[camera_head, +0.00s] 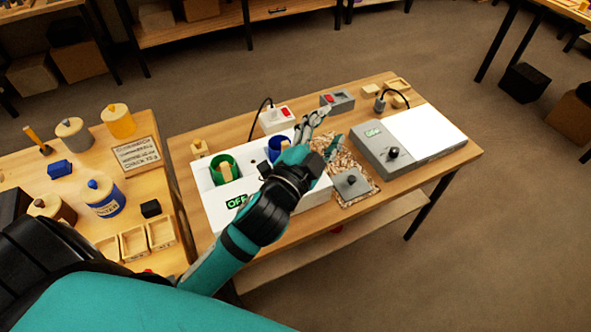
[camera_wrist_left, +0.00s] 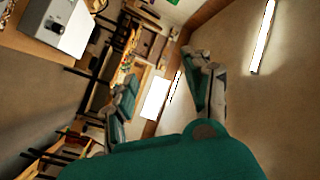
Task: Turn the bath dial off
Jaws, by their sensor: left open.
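The white bath (camera_head: 218,215) stands on the middle table with a green pot (camera_head: 217,166) and a blue pot (camera_head: 278,148) in it. Its front display (camera_head: 236,202) shows green letters that read OFF. I cannot see a dial on the bath; my left arm covers part of its front. My left gripper (camera_head: 322,132) is open and empty, above and beyond the bath's right end. Its spread fingers (camera_wrist_left: 160,92) also show in the left wrist view. My right gripper is not in view.
A grey device (camera_head: 370,155) with a black knob (camera_head: 393,152), a lit display and a white plate (camera_head: 425,130) stands at the right. A side table at left holds jars and a sign (camera_head: 136,154).

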